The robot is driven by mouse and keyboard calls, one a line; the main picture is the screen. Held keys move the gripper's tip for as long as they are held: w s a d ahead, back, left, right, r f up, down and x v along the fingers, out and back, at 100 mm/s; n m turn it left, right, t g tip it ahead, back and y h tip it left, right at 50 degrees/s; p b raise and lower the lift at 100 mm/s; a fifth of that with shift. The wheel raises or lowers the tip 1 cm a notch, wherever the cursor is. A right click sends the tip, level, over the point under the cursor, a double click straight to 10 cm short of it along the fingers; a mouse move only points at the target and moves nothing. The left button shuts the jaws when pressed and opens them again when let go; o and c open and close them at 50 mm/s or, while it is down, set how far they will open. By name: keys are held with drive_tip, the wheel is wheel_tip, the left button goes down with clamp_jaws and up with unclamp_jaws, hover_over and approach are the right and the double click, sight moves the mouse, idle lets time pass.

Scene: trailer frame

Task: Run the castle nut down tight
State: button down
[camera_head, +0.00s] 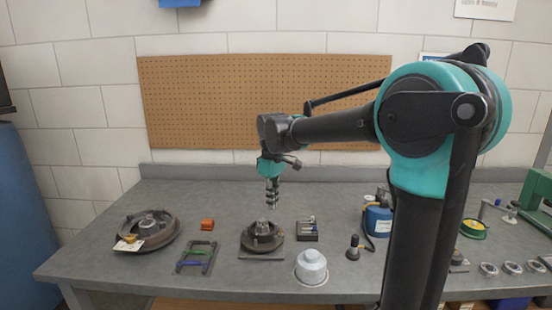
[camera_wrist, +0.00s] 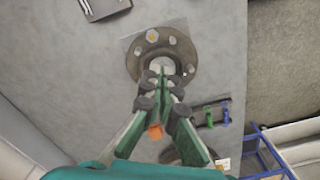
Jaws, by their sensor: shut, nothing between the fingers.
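A dark round hub on a flange (camera_head: 276,240) stands on the grey bench near its middle. A paler stub, the spindle end (camera_head: 262,225), rises at its centre. In the wrist view the flange (camera_wrist: 134,62) shows from above, with several bolt holes. My gripper (camera_head: 272,205) points down above the hub, apart from it; its fingers are together and empty. In the wrist view the fingertips (camera_wrist: 163,66) cover part of the hub centre. I cannot make out the castle nut; it is too small or hidden behind the fingers.
A larger brake drum (camera_head: 165,240) with a tag lies left. Near the hub are an orange block (camera_head: 207,224), a rack with green and blue tools (camera_head: 196,258), a small dark tray (camera_head: 308,237) and a white domed cap (camera_head: 311,267). A blue container (camera_head: 378,220) stands right.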

drive_tip(key=shift+f, duration=3.1)
drive_tip(key=shift+a, duration=0.2)
drive_tip(key=shift+s+a, duration=0.55)
drive_tip(key=shift+s, duration=0.3)
drive_tip(key=shift+s, duration=0.15)
drive_tip(key=shift+s+d, duration=0.15)
drive_tip(key=shift+d, duration=0.1)
wheel_tip(320, 180, up, 6)
